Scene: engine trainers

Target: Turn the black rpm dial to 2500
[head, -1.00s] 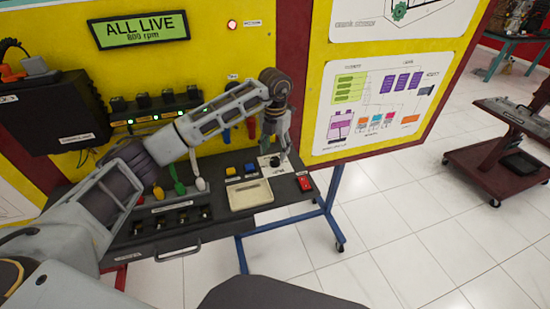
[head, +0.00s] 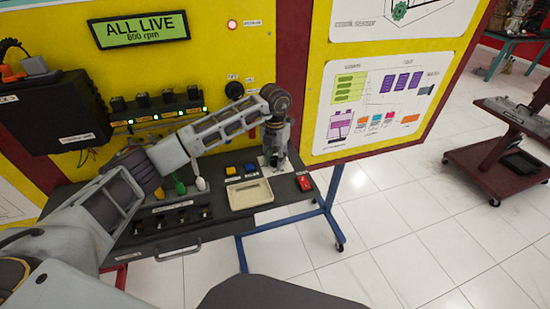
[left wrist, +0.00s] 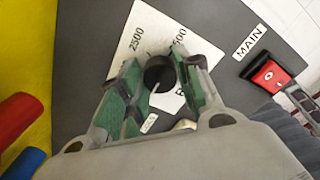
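In the head view the left gripper (head: 274,158) points down over the card and hides the dial. The display (head: 140,30) reads "ALL LIVE" and "800 rpm". My right gripper is not in view.
A red switch (head: 305,183), labelled MAIN in the left wrist view, is just right of the card. The yellow panel (head: 225,60) rises behind.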

